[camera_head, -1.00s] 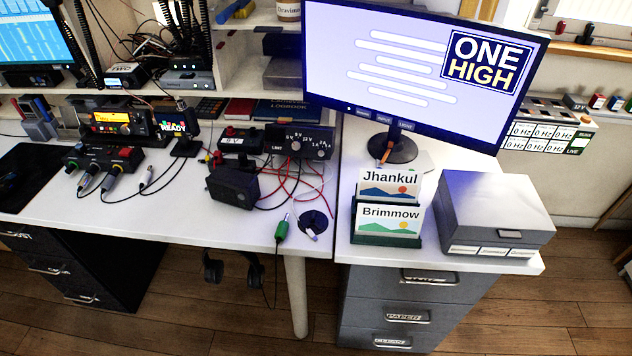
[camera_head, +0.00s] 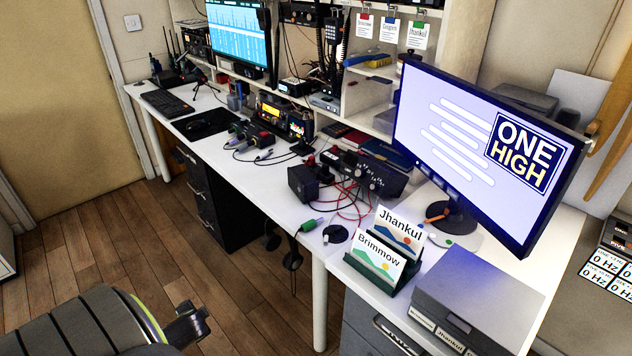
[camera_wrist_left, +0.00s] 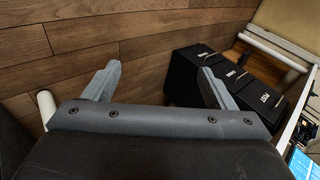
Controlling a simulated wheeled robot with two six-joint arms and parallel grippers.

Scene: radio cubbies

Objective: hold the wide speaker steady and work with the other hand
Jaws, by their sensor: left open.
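A dark box-shaped speaker (camera_head: 303,183) stands on the white desk, left of the red cables. It is the only speaker-like box I can make out, and I cannot tell whether it is the wide one. My left gripper (camera_wrist_left: 159,70) is open and empty in the left wrist view, over the wooden floor near the black drawer unit (camera_wrist_left: 215,75). No speaker shows in that view. I cannot make out my left fingers in the head view. My right gripper is not in view.
A large monitor (camera_head: 470,140), two name cards in a holder (camera_head: 352,262) and a grey box (camera_head: 478,300) crowd the desk's right end. A dark control box (camera_head: 375,172) with red cables is beside the speaker. Headphones (camera_head: 292,258) hang at the front edge. Floor (camera_head: 90,250) is open at left.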

